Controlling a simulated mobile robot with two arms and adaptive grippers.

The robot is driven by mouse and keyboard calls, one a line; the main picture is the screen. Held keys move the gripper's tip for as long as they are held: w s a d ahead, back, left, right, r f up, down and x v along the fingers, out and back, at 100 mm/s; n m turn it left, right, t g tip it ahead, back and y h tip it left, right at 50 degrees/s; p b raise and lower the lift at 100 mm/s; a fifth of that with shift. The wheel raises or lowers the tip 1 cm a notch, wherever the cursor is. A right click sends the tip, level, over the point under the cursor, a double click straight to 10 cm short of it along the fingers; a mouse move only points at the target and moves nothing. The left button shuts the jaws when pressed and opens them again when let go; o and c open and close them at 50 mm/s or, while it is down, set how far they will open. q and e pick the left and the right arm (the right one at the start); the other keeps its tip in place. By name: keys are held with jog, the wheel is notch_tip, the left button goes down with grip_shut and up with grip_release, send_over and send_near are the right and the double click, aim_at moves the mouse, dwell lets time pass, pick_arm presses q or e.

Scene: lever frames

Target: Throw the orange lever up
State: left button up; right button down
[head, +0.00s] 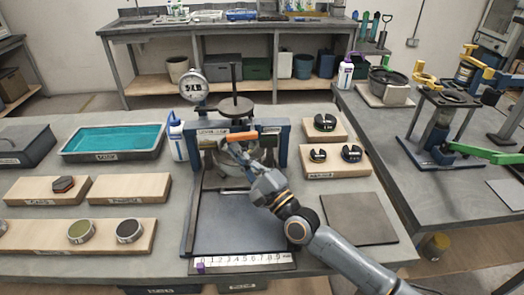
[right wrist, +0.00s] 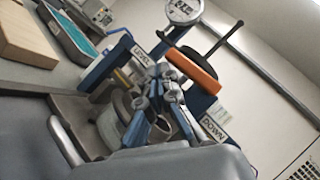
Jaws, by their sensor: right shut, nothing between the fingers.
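The orange lever (head: 241,137) is a short orange bar on the front of a blue-framed press (head: 282,150), lying nearly level in the head view. It also shows in the right wrist view (right wrist: 193,70), slanted across the picture just beyond my fingers. My right gripper (head: 234,149) is shut and empty, its fingertips just below and in front of the lever. I cannot tell whether they touch it. In the right wrist view the closed fingers (right wrist: 168,92) point toward the lever. My left gripper is not in view.
A dial gauge (head: 193,86) and a black rod with a disc (head: 236,108) stand over the press. A white bottle (head: 177,138) stands at its left. Wooden blocks (head: 122,189) flank the press; a dark flat plate (head: 358,219) lies at right. A label reading DOWN (right wrist: 214,128) is on the frame.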

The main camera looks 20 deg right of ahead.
jog(key=v, duration=0.7)
dwell(0.4)
